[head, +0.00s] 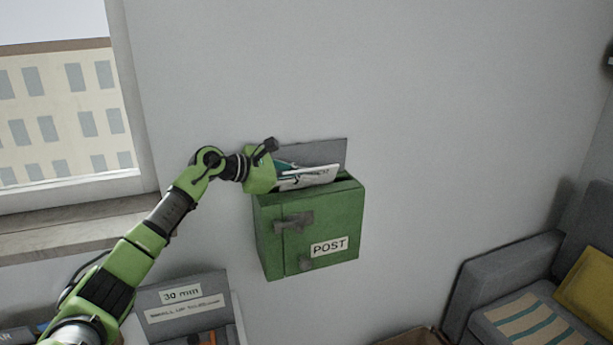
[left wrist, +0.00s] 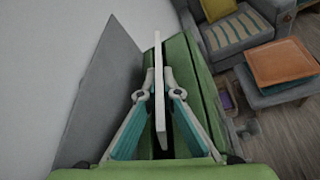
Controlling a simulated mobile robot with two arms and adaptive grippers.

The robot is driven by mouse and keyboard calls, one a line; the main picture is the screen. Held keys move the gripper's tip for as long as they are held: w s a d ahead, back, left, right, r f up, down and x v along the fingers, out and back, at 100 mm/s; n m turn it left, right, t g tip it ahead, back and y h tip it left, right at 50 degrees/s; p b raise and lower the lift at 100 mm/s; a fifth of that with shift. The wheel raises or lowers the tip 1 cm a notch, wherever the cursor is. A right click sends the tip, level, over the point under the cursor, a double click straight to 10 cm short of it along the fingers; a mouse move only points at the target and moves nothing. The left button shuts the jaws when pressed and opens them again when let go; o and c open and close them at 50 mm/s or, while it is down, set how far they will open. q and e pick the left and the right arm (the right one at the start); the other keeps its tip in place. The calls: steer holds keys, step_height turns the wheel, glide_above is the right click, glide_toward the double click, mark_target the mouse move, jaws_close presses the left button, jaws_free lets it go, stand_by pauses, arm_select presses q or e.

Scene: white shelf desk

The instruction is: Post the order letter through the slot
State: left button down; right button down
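The green post box (head: 335,215) hangs on the wall with a "POST" label on its front. A grey plate (head: 330,150) stands up behind its top; the plate also shows in the left wrist view (left wrist: 100,85). My left gripper (left wrist: 156,84) is shut on the white letter (left wrist: 159,60), which stands edge-on between the two fingertips. In the head view the letter (head: 312,176) is right over the box top, long side roughly along the dark slot (head: 346,177). I cannot tell whether its lower edge is inside the slot. My right gripper is not in view.
A window with a sill (head: 70,228) is at the left. A grey bin labelled "30 min" (head: 185,295) is below left of the box. A grey sofa (head: 505,270) with a yellow cushion (head: 588,285) is at the right. The wall right of the box is clear.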

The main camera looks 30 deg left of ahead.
arm_select(q)
steer(key=shift+f, duration=0.15)
steer(key=c, duration=2.2)
jaws_free()
steer(key=shift+a, duration=0.1)
steer(key=v, duration=1.1)
steer(key=shift+s+a, duration=0.2)
steer(key=shift+s, duration=0.15)
